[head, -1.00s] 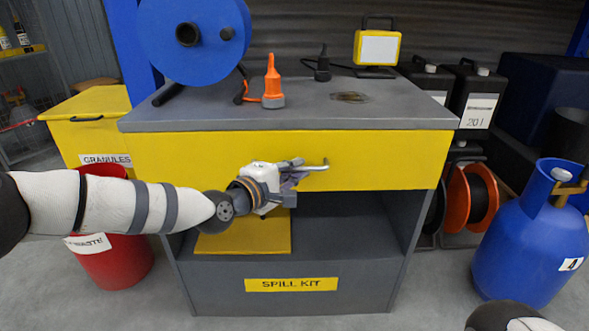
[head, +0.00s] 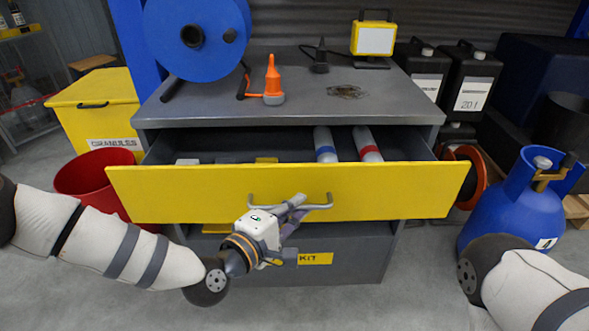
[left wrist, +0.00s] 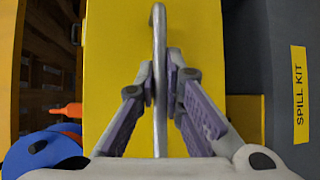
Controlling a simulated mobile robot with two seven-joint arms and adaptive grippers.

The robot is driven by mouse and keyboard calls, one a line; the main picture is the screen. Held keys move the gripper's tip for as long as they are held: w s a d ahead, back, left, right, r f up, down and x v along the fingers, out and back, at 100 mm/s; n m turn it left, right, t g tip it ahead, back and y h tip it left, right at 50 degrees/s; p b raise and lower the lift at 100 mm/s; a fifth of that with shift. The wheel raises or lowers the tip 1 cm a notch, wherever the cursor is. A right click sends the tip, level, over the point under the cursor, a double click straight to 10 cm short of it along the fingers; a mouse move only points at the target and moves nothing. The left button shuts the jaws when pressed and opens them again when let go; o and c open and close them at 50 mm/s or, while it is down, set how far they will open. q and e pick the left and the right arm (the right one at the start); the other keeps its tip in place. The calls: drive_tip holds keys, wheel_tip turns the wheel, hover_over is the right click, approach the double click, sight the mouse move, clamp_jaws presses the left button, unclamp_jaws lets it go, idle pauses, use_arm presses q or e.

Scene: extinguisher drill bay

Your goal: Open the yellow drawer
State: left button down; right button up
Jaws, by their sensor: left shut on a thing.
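The yellow drawer (head: 400,193) is pulled well out from under the grey worktop. Inside it lie a tube with a blue band (head: 325,147), a tube with a red band (head: 367,146) and other partly hidden things at the left. My left gripper (head: 297,203) is shut on the drawer's grey bar handle (head: 322,206). In the left wrist view the purple-padded fingers (left wrist: 163,85) close on both sides of the handle bar (left wrist: 160,40), with the yellow front (left wrist: 110,60) behind. My right arm shows at the lower right, but its gripper is out of view.
The worktop (head: 220,108) carries a blue reel (head: 196,35), an orange-tipped tool (head: 273,85) and a yellow work lamp (head: 375,40). A red bin (head: 95,185) stands left of the drawer, and a blue gas cylinder (head: 512,215) stands at the right.

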use_arm(q)
drive_tip(key=s+p, duration=0.3)
drive_tip(key=s, duration=1.2)
drive_tip(key=shift+s, duration=0.3)
use_arm(e)
drive_tip(key=shift+t, duration=0.4)
drive_tip(key=v, duration=0.4)
drive_tip(key=shift+w+r, duration=0.1)
drive_tip(key=shift+w, duration=0.2)
use_arm(q)
drive_tip(key=shift+d, duration=0.1)
drive_tip(key=c, duration=1.7)
unclamp_jaws()
drive_tip(key=v, duration=1.2)
